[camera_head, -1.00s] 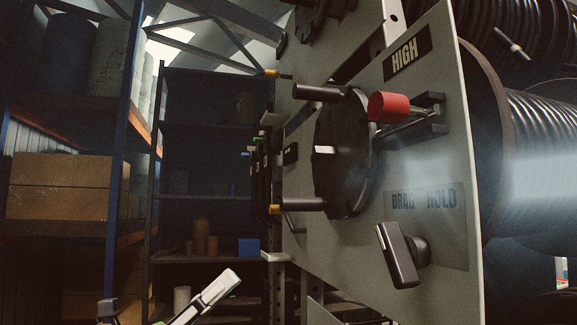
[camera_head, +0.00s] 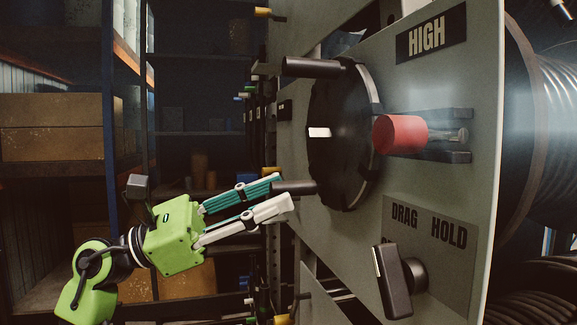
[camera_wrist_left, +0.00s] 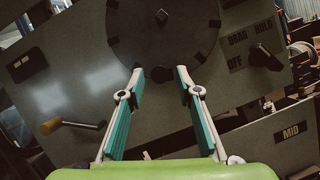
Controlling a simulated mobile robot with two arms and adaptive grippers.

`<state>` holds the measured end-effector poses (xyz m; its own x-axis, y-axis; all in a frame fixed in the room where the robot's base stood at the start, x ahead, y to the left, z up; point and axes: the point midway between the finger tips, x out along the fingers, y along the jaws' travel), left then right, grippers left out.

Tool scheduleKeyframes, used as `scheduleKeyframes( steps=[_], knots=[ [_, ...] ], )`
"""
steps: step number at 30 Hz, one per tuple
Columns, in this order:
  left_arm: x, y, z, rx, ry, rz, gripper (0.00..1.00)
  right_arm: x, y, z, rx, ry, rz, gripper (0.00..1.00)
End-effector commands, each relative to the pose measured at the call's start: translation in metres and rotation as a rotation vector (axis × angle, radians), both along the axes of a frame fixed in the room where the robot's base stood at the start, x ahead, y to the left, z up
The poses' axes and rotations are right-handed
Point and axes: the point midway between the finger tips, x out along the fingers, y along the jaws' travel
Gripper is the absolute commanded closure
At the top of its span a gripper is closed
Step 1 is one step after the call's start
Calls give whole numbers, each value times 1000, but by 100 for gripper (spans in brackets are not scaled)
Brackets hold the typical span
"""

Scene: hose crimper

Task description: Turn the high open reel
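The high reel's black disc (camera_head: 343,135) sits on the grey panel under the HIGH label (camera_head: 431,35). It has a dark upper handle (camera_head: 312,67) and a lower handle (camera_head: 297,188), both sticking out. A red knob (camera_head: 400,134) on a metal rod is right of the disc. My left gripper (camera_head: 284,193) is open at the lower handle, one finger above and one below it. In the left wrist view the round handle end (camera_wrist_left: 161,74) shows between the open fingertips (camera_wrist_left: 160,72); contact cannot be told. My right gripper is not in view.
A dark DRAG/HOLD lever (camera_head: 394,281) is below the disc. Shelves with boxes (camera_head: 55,125) stand at the left. Black hose coils (camera_head: 545,90) are behind the panel.

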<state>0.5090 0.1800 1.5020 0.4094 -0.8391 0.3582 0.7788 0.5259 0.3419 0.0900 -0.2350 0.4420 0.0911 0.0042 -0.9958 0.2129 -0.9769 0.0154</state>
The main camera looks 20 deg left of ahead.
Motion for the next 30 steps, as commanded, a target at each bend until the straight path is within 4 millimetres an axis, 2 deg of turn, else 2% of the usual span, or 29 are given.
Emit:
scheduleKeyframes(
  steps=[1, 6, 17, 18, 21, 22, 30],
  knots=[
    [3, -8, 9, 0, -1, -3, 69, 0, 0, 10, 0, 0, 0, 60],
    [11, -23, 13, -1, 0, -2, 69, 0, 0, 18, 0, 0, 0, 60],
    [14, -28, 12, 0, 0, 0, 69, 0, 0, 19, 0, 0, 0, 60],
    [14, -28, 12, -1, -1, 0, 71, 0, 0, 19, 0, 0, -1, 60],
    [14, -28, 12, -1, -1, 0, 97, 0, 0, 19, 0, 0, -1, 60],
    [14, -28, 12, -1, -1, 0, 100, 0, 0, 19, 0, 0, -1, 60],
    [14, -26, 11, -5, 7, 1, 100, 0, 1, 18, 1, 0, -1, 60]
  ],
)
